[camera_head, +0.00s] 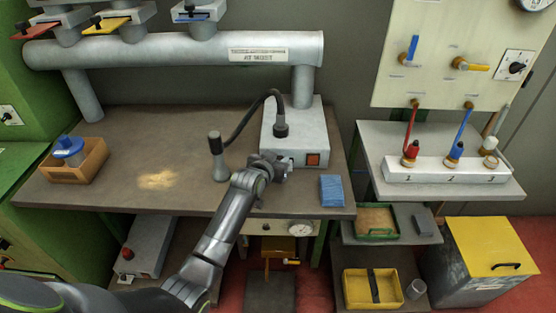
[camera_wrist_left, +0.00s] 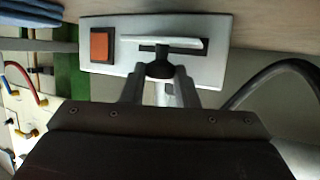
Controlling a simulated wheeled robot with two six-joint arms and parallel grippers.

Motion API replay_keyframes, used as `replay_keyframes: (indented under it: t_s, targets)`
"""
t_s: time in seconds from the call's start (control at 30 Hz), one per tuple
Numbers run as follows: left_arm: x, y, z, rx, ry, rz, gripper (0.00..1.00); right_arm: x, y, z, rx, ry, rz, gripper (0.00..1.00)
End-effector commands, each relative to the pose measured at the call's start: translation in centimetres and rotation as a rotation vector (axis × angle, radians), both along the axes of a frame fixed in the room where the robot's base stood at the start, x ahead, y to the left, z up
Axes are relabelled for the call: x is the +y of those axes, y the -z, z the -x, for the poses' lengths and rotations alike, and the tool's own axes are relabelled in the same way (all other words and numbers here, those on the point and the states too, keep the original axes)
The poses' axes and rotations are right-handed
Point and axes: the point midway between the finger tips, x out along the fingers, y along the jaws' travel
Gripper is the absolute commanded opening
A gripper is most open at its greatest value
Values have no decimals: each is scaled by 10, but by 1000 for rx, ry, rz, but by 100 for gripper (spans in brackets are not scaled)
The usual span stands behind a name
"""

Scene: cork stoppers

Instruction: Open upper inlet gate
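Three slide gates stand on the pipe at the top left of the head view: a red plate (camera_head: 37,30), a yellow plate (camera_head: 106,26) and a blue-marked plate (camera_head: 190,17). I cannot tell which is the upper inlet gate. My left gripper (camera_head: 276,168) is at the front of the grey box (camera_head: 300,130) under the pipe's down leg. In the left wrist view my left gripper (camera_wrist_left: 160,78) has one finger on each side of a black knob (camera_wrist_left: 160,66) below a white bar (camera_wrist_left: 168,43). Whether the fingers touch the knob is unclear. My right gripper is not in view.
An orange switch (camera_head: 312,159) is beside the left gripper, and a blue block (camera_head: 331,190) lies at the bench's right. A dark hose (camera_head: 252,115) runs to a grey cylinder (camera_head: 217,160). A wooden tray (camera_head: 91,168) is at the left. The bench middle is mostly clear.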

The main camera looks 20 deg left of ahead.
Motion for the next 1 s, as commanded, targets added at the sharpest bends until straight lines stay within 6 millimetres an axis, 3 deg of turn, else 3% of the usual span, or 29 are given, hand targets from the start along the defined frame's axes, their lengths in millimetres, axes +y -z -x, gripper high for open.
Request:
replay_keyframes:
  t_s: [0.17, 0.37, 0.7, 1.0]
  targets:
    - [0, 0, 0, 0, 0, 0, 0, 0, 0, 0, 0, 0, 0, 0]
    - [0, -1, 2, 1, 0, 0, 0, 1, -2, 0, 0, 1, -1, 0]
    - [-12, -3, 39, 4, 0, 3, 0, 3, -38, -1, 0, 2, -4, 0]
    - [-15, 0, 51, 1, 0, 0, 0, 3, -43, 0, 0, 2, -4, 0]
